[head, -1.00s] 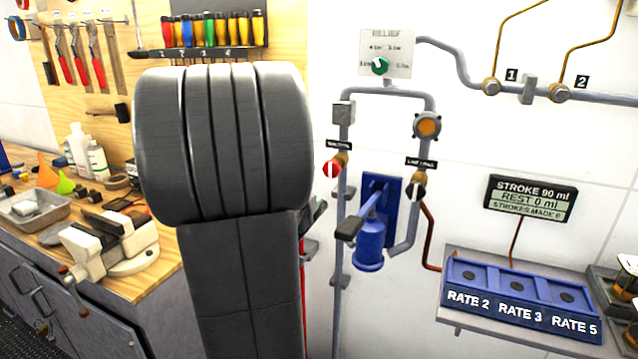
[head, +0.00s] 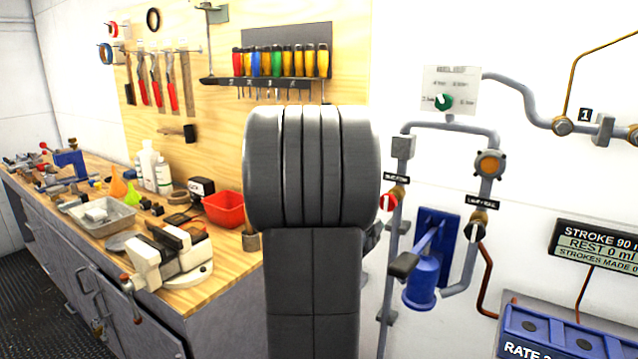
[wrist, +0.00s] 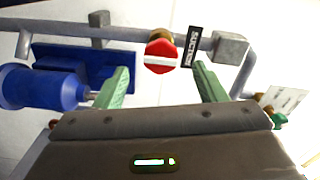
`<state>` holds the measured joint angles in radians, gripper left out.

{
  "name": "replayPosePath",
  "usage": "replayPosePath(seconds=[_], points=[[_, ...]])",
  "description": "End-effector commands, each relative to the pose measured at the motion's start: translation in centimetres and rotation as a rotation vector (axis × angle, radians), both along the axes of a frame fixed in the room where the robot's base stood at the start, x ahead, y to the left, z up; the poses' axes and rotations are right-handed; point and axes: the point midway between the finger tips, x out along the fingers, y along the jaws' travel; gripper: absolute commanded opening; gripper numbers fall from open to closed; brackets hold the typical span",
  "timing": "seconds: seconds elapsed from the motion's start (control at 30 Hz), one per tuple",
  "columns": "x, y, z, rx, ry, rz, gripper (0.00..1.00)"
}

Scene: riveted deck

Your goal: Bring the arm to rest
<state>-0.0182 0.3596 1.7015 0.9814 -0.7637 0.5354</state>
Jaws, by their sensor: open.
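My gripper (wrist: 160,88) shows in the wrist view with its two green fingers apart and nothing between them. A red valve knob with a white bar (wrist: 160,52) lies just beyond the fingertips, on the pipe labelled suction; I cannot tell how far off it is. In the head view my dark arm stands upright in the middle and hides my gripper. The red knob (head: 388,202) shows just right of my arm. The blue hand pump (head: 422,280) with its lever is right of that.
A workbench (head: 230,275) with a vise (head: 165,255) and a red bin (head: 224,208) stands left of my arm. Pipes, a green relief knob (head: 443,101) and a stroke display (head: 598,243) are on the wall. A blue rack (head: 560,335) sits at lower right.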

Motion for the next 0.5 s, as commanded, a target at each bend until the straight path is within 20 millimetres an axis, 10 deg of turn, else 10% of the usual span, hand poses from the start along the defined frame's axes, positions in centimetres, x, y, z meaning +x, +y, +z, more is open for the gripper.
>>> replayPosePath(seconds=[0.5], points=[[6.1,-4.2,0.1,-0.001,-0.001,-0.001,0.65]])
